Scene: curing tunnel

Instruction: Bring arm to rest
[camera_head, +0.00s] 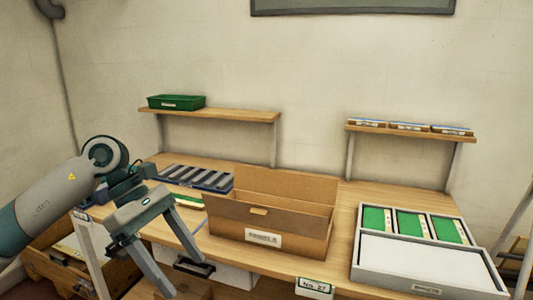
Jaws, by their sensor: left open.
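My left gripper (178,268) is in front of the table's left front edge, pointing down and to the right. Its two fingers are spread apart with nothing seen between them. My left arm comes in from the left edge of the head view. An open cardboard box (290,243) with a label stands at the middle of the wooden table (346,199), to the right of the gripper and apart from it. My right gripper is not in view.
A grey tray (424,251) with green boards in compartments lies at the right. A dark slotted tray (195,177) lies at the back left. A green bin (176,102) stands on the left shelf, small boxes (410,127) on the right shelf. A wooden crate (50,262) stands below left.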

